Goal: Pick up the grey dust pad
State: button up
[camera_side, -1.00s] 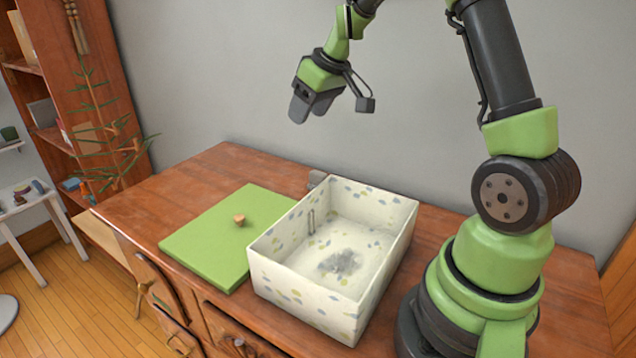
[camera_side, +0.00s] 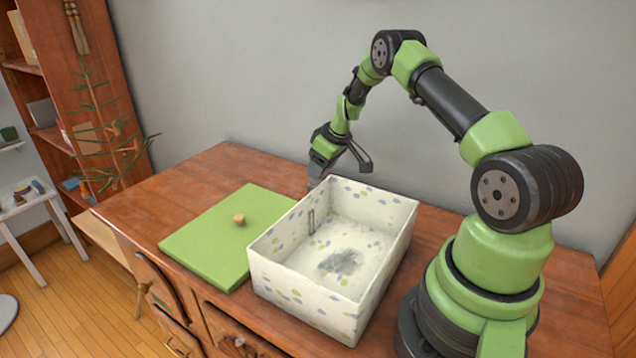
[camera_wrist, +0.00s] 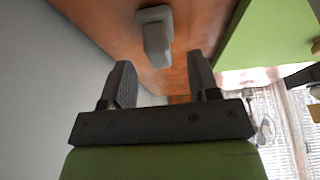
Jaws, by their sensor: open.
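The grey dust pad (camera_wrist: 155,36) is a small block with a wider top on the wooden cabinet top. In the wrist view it is just beyond my fingertips, roughly centred between them and apart from them. In the side view my gripper and the box's back wall cover most or all of it. My gripper (camera_side: 319,172) points down behind the back left corner of the patterned box. It also shows in the wrist view (camera_wrist: 161,76), with its two dark fingers apart and nothing between them.
The open patterned box (camera_side: 300,298) has a dark dusty patch (camera_side: 343,262) on its inside floor. A green lid (camera_side: 215,238) with a wooden knob (camera_side: 239,219) lies left of it. The wall (camera_side: 230,70) is close behind. The cabinet top's back left (camera_side: 195,175) is clear.

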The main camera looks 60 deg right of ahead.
jog(key=x, duration=0.3)
jog(key=shift+f, duration=0.1)
